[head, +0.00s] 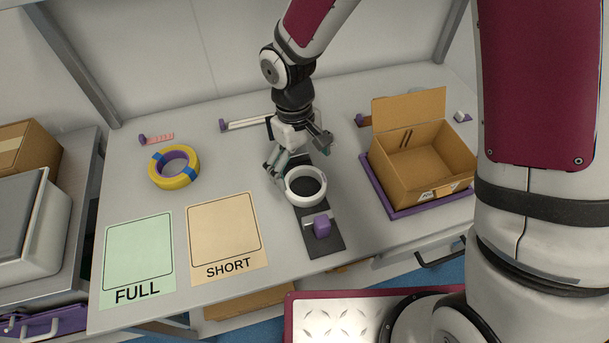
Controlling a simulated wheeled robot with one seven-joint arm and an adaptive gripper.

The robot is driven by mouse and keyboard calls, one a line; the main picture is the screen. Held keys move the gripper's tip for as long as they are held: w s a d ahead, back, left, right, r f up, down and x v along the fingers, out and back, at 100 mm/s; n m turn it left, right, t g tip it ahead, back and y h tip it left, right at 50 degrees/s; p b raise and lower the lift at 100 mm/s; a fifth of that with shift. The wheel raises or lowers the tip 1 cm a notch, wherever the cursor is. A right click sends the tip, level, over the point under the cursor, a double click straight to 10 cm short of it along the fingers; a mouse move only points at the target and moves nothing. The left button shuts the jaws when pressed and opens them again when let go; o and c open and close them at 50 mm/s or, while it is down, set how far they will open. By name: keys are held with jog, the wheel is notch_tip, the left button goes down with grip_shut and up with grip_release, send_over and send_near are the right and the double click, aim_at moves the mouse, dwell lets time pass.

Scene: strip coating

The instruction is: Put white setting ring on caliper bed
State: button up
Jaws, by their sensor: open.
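The white setting ring (322,189) lies flat on a dark strip on the table, which looks like the caliper bed (333,243). A purple block (321,226) with a light bar stands on the strip just in front of the ring. My gripper (299,158) is open and empty, just behind and above the ring, with its fingers spread apart. One finger comes close to the ring's left rear edge; I cannot tell whether it touches. The far end of the strip is partly hidden by my gripper.
A yellow, blue and purple ring (159,180) lies at the left. A green FULL mat (138,255) and a tan SHORT mat (223,232) lie at the front left. An open cardboard box (415,165) stands on a purple tray (394,208) at the right.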

notch_tip(320, 180, up, 7)
jog(key=s+d+r+m+t, duration=0.2)
jog(key=s+d+r+m, duration=0.2)
jog(key=d+r, duration=0.8)
jog(key=s+d+r+m+t, duration=0.1)
jog(key=s+d+r+m, duration=0.1)
jog(key=s, duration=0.4)
jog(key=s+d+r+m+t+y, duration=0.1)
jog(key=s+d+r+t, duration=0.1)
jog(key=s+d+r, duration=0.2)
jog(key=shift+s+d+r+m, duration=0.3)
jog(key=shift+s+d+m, duration=0.15)
jog(key=shift+s, duration=0.8)
jog(key=shift+r, duration=0.15)
